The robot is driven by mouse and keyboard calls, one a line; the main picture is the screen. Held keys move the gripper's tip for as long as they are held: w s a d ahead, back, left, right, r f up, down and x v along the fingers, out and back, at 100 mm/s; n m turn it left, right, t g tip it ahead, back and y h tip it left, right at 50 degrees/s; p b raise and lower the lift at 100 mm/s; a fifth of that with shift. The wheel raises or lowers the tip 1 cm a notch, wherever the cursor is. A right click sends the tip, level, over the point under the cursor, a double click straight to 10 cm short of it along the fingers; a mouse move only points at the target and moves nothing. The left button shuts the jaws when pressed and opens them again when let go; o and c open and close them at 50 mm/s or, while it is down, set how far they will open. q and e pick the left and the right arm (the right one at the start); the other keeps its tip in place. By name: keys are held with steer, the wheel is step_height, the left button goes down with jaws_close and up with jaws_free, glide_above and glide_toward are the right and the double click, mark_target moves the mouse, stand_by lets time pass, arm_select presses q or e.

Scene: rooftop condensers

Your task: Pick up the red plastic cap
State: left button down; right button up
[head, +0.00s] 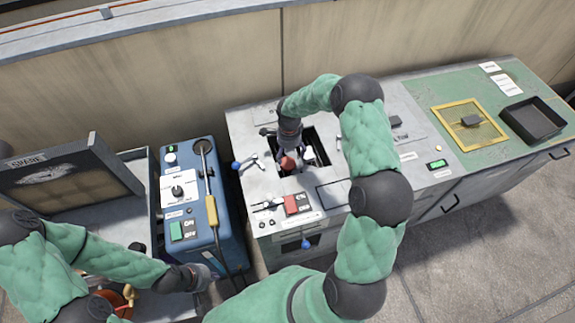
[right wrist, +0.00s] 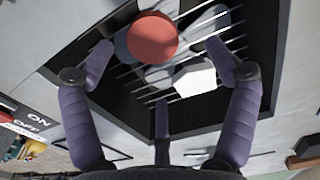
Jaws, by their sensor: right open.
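The red plastic cap (head: 288,163) shows round and red in the dark square opening (head: 323,143) of the grey cabinet. In the right wrist view the cap (right wrist: 152,37) sits between the spread fingers, toward their far ends, with grey rounded pieces beside it and thin metal bars around. My right gripper (right wrist: 160,50) is open above the opening; no finger clearly touches the cap. In the head view my right gripper (head: 287,150) partly hides the opening. My left gripper (head: 212,274) is low at the blue box's front; its fingers are too unclear to read.
A white block (right wrist: 195,76) lies beside the cap, close to the right finger. Blue-knobbed levers (head: 240,164) and a red switch (head: 291,204) flank the opening. The blue box (head: 187,200) stands left; a black tray (head: 533,119) and yellow frame (head: 441,118) are far right.

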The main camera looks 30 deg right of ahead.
mark_target(288, 163)
steer(key=f, duration=0.1)
steer(key=f+b, duration=0.1)
steer(key=f, duration=0.1)
steer(key=f+b, duration=0.1)
steer(key=f, duration=0.1)
steer(key=shift+s+a, duration=0.2)
steer(key=shift+a, duration=0.2)
steer(key=c, duration=0.9)
